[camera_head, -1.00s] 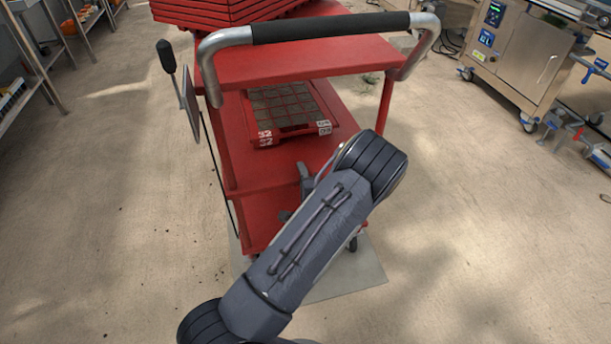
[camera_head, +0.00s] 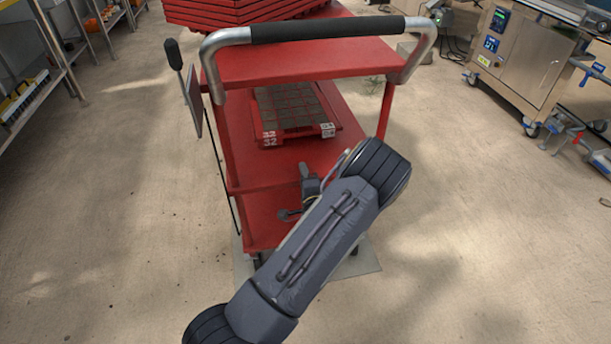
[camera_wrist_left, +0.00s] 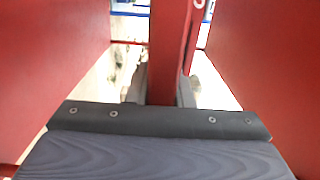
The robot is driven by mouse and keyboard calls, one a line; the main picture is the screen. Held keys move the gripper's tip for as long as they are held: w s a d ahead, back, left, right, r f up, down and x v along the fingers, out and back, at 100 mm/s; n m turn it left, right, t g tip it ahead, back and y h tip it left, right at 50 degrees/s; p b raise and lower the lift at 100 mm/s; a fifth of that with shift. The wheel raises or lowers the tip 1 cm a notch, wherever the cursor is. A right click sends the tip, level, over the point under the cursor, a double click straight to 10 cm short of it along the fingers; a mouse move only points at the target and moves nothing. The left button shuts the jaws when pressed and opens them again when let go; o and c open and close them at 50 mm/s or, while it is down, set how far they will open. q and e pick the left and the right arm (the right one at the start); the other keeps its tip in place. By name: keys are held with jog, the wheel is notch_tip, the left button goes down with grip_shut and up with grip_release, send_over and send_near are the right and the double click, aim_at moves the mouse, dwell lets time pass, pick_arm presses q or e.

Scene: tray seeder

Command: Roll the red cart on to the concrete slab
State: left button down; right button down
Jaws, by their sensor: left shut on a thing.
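The red cart (camera_head: 238,160) stands in front of me, its bar handle with a dark grip (camera_head: 327,29) at the near top. A thin grey concrete slab (camera_head: 350,266) shows on the floor under the cart's near end and beside the arm; the rest is hidden. My left arm reaches up from the bottom, and its left gripper (camera_head: 304,193) is at the near end of the cart's lower shelves. In the left wrist view the gripper (camera_wrist_left: 160,92) is shut on a red part of the cart (camera_wrist_left: 166,55), with red panels on both sides. My right gripper is not in view.
A red tray of dark cells (camera_head: 298,137) lies on the cart, and red crates (camera_head: 245,10) are stacked at its far end. A rack (camera_head: 55,45) stands left, a wheeled steel machine (camera_head: 525,60) right. Bare floor lies on both sides.

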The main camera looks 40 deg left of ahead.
pick_arm(q)
jog(key=shift+w+d, duration=0.15)
jog(key=shift+d, duration=0.15)
jog(key=c, duration=1.4)
grip_release()
jog(key=shift+o, duration=1)
jog(key=p+v, duration=0.2)
jog(key=v, duration=0.5)
jog(key=shift+s+d, duration=0.2)
jog(key=shift+s, duration=0.15)
